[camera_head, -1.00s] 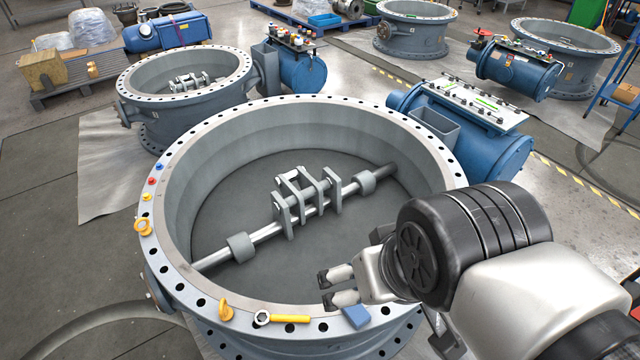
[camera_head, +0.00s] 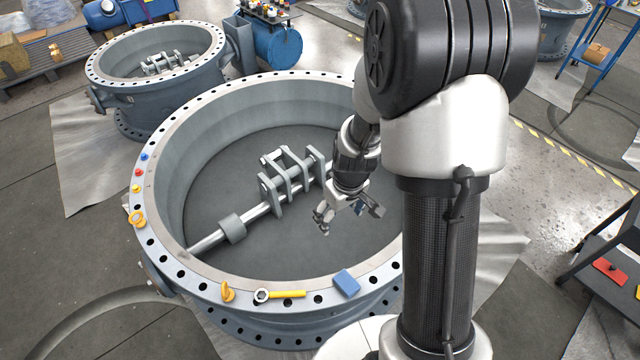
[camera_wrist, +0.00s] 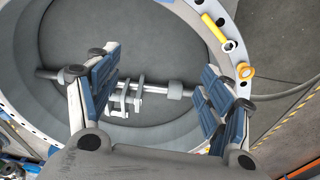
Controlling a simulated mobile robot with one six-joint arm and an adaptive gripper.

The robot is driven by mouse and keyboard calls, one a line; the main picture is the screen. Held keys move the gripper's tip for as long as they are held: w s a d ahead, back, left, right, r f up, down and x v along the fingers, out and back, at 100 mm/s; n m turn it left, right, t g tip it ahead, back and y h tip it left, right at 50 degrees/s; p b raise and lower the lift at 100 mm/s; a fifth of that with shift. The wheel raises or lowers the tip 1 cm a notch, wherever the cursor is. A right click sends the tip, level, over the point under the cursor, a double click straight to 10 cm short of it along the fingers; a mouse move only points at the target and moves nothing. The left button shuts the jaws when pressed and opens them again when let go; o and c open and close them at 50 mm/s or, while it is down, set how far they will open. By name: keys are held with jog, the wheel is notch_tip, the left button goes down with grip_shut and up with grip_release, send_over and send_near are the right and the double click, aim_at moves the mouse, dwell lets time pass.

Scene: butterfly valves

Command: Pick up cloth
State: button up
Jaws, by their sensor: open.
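The cloth (camera_head: 346,283) looks like a small flat blue piece lying on the near right part of the valve's flange. In the wrist view only a thin blue sliver at the top edge may be it. My gripper (camera_head: 347,212) is above the valve's opening, beyond the cloth and apart from it. In the wrist view my gripper (camera_wrist: 158,72) has its blue-padded fingers wide apart, with nothing between them but the valve's inside below.
The large grey valve (camera_head: 165,260) has a shaft with brackets (camera_head: 289,185) inside. A trolley (camera_head: 600,240) stands at the right.

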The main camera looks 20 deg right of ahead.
notch_tip(320, 180, down, 8)
jog(key=d+p, duration=0.2)
jog(key=n+g+b, duration=0.1)
jog(key=g+b, duration=0.1)
jog(key=b, duration=0.9)
send_over(347, 282)
notch_tip(347, 282, down, 22)
jog(key=shift+w+r, duration=0.15)
notch_tip(347, 282, down, 5)
jog(key=b, duration=0.6)
jog(key=shift+s, duration=0.2)
jog(key=shift+c, duration=0.3)
